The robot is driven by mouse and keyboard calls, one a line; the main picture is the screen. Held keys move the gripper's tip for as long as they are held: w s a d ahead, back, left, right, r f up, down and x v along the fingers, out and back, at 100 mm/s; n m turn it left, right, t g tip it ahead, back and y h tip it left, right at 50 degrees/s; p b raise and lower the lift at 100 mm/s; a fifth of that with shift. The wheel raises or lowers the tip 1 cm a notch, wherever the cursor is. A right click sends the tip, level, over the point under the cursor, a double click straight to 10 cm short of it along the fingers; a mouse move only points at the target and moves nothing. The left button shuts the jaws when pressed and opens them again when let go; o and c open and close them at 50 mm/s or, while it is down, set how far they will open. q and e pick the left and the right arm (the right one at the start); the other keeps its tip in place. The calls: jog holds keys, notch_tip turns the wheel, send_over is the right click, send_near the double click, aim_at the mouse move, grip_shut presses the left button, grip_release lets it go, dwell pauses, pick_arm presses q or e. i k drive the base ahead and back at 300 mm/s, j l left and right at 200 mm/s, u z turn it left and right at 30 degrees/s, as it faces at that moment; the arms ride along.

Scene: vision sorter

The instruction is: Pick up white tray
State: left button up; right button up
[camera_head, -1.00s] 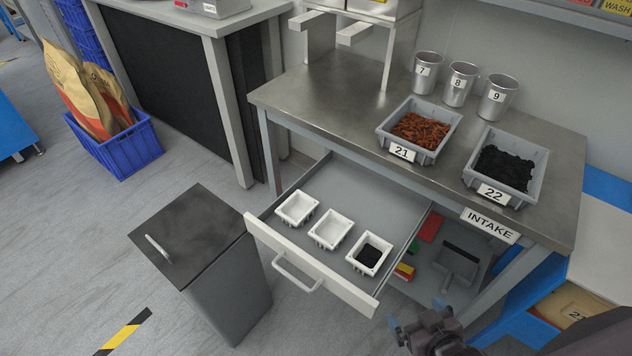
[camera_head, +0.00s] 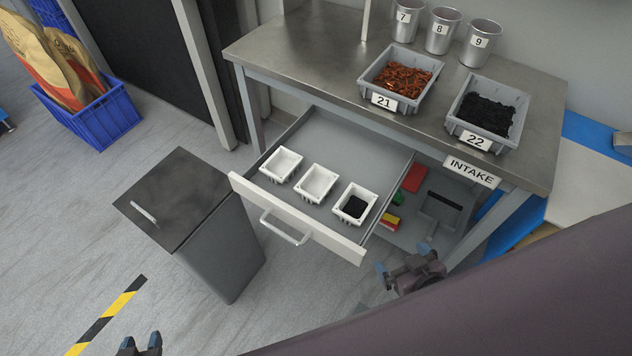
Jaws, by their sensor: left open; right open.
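Three small white trays sit in a row in the open drawer: a left tray (camera_head: 281,164) and a middle tray (camera_head: 316,183), both looking empty, and a right tray (camera_head: 355,203) with black bits in it. The drawer (camera_head: 300,218) is pulled out from under the steel table. My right gripper (camera_head: 403,260) is open and empty, to the right of the drawer front and apart from the trays. My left gripper (camera_head: 140,346) is open at the bottom edge, far from the drawer; only its fingertips show.
A grey bin with a dark lid (camera_head: 177,199) stands left of the drawer. On the steel table (camera_head: 300,45) are grey crates 21 (camera_head: 373,108) and 22 (camera_head: 458,130) and three metal cups. A lower shelf holds a dustpan (camera_head: 438,214).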

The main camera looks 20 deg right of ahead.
aim_at(354, 204)
jog(key=z, duration=1.1)
